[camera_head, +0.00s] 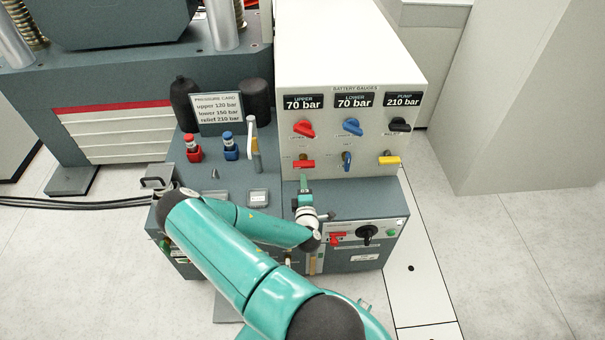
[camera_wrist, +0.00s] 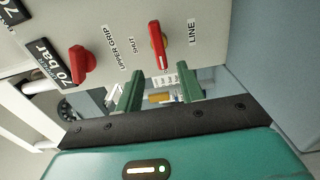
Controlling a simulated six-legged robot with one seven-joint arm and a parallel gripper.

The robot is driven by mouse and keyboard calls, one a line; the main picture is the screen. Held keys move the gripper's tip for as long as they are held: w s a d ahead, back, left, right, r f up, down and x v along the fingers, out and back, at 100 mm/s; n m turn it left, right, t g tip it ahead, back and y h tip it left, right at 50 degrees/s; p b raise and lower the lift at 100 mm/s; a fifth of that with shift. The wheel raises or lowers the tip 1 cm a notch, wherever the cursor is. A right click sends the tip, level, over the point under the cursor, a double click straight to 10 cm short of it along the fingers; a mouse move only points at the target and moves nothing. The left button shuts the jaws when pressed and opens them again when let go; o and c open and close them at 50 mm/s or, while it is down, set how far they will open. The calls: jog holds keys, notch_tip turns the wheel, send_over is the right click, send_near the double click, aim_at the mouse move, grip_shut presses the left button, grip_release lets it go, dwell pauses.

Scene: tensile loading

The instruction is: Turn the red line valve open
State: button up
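The red line valve (camera_head: 304,164) is a short red handle on the light panel, lying level in the head view, lowest at the left. It also shows in the wrist view (camera_wrist: 158,45), between a "SHUT" label and a "LINE" label, on a brass-coloured stem. My gripper (camera_head: 304,184) is just below and in front of it in the head view. In the wrist view my gripper (camera_wrist: 159,72) has its two green fingers apart with nothing gripped. The handle is ahead of the gap between the fingers; I cannot tell the exact distance left.
A red upper grip valve (camera_wrist: 82,62) is beside it. Blue (camera_head: 347,160) and yellow (camera_head: 389,160) handles are on the same row to the right. A white lever (camera_head: 254,143) stands to the left. The grey console top (camera_head: 375,193) lies below the panel.

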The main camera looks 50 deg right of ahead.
jog(key=v, duration=0.4)
dwell(0.5)
